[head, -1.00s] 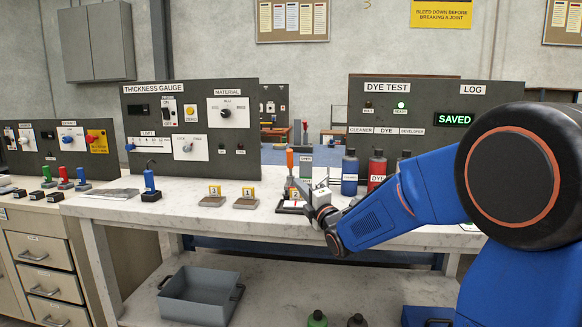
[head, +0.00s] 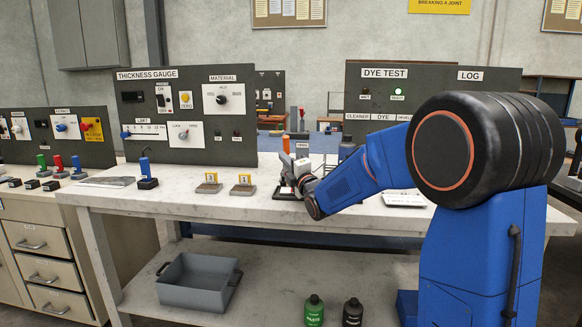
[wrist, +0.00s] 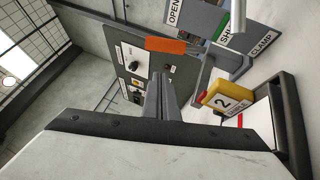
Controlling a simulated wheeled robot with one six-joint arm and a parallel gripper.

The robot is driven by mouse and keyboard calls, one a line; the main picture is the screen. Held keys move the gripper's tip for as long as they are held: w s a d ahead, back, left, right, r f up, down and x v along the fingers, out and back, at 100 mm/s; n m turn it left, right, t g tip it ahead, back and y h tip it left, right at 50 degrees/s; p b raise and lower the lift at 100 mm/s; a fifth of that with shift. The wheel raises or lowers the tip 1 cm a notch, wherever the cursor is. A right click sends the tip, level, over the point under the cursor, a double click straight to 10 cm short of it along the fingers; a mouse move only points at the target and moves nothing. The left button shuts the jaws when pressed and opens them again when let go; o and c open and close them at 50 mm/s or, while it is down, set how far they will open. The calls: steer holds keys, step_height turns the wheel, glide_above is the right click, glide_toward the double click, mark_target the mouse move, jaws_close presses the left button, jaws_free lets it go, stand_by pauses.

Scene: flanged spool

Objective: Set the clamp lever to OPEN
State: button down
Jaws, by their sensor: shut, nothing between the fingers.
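The clamp lever's orange grip (head: 286,143) stands upright at the fixture on the bench. In the wrist view the orange grip (wrist: 165,46) shows just beyond my fingertips. The OPEN plate (wrist: 174,12) is nearest it in that picture, with the SHUT and CLAMP plates (wrist: 262,44) further right. I cannot tell which setting the lever stands at. My gripper (head: 291,181) is shut and empty, close in front of the fixture. Its narrow fingers (wrist: 162,98) point toward the grip; whether they touch it is unclear.
A yellow block marked 2 (wrist: 226,97) sits in the fixture, right of my fingers. The gauge panel (head: 187,117) rises behind. A grey bin (head: 198,283) lies on the lower shelf.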

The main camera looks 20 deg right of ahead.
mark_target(287, 145)
steer(key=shift+w+d+r, duration=0.25)
steer(key=shift+w+d, duration=0.05)
steer(key=shift+w, duration=0.4)
steer(key=shift+w+d+r, duration=0.2)
steer(key=shift+w+d, duration=0.15)
steer(key=shift+w, duration=0.3)
steer(key=shift+w+d+r, duration=0.25)
steer(key=shift+w+d, duration=0.05)
steer(key=shift+w, duration=0.4)
steer(key=shift+w+r, duration=0.1)
steer(key=shift+r, duration=0.05)
steer(key=shift+w+d+r+m+g+h, duration=0.2)
steer(key=shift+w+r+m+g+h, duration=0.15)
steer(key=shift+r+m+g, duration=0.2)
steer(key=shift+w+d+r+m+g, duration=0.15)
steer(key=shift+w+d+m+g, duration=0.15)
steer(key=shift+w+m+g, duration=0.25)
steer(key=shift+w+d+r, duration=0.2)
steer(key=shift+w, duration=0.35)
steer(key=shift+w+d+r, duration=0.15)
steer(key=shift+w, duration=0.35)
steer(key=shift+w+d+r, duration=0.2)
steer(key=shift+w, duration=0.35)
